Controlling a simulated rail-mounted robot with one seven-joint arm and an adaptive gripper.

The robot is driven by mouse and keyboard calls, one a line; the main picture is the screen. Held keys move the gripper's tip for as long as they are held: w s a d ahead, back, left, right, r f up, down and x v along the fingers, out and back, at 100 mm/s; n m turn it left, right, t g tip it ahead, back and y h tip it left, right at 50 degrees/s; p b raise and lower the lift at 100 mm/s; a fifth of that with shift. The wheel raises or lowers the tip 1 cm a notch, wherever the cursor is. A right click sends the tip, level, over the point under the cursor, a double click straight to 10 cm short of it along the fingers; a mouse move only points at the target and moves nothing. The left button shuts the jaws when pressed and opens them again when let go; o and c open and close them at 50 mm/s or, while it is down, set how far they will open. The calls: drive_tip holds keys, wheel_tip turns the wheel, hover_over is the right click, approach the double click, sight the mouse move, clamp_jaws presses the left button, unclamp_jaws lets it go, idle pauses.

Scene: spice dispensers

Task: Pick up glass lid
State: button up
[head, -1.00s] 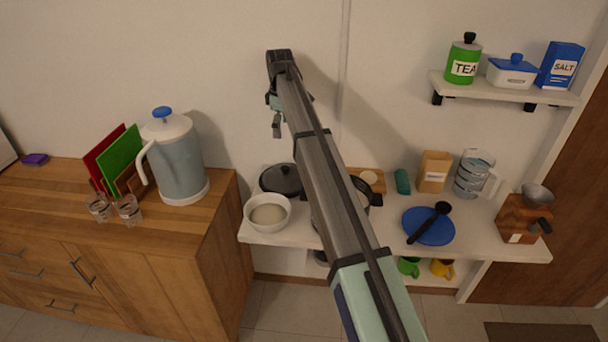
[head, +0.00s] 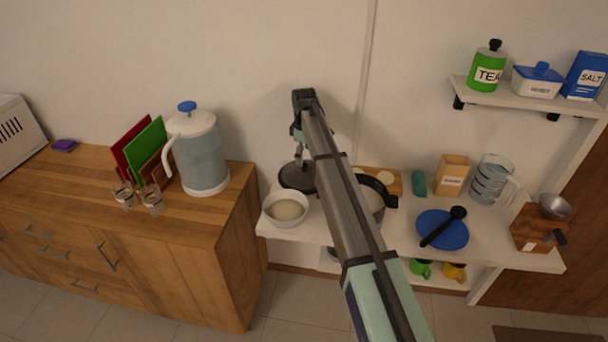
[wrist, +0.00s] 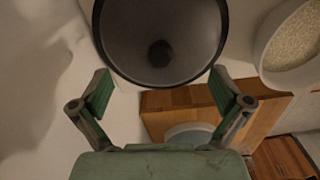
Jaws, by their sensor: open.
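The glass lid (head: 296,179) is a dark round disc with a black rim, lying at the back left of the white counter. In the wrist view the lid (wrist: 160,25) fills the top, with its black knob (wrist: 160,54) near the middle. My gripper (head: 298,142) is above the lid in the head view, pointing down. In the wrist view my gripper (wrist: 160,76) is open and empty, with one finger on each side of the picture and the knob lined up between them. Contact with the knob does not show. My arm hides part of the counter.
A white bowl of grain (head: 286,208) stands just in front of the lid. A pot (head: 375,200) and a wooden board (head: 392,176) are to the right. A blue plate (head: 449,236) with a black ladle lies further right. The wooden cabinet (head: 220,222) is at the left.

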sight(304, 164)
wheel_tip(304, 164, down, 5)
drive_tip(key=shift+r+p, duration=0.1)
drive_tip(key=shift+p, duration=1.05)
drive_tip(key=shift+s+d, duration=0.1)
clamp_jaws()
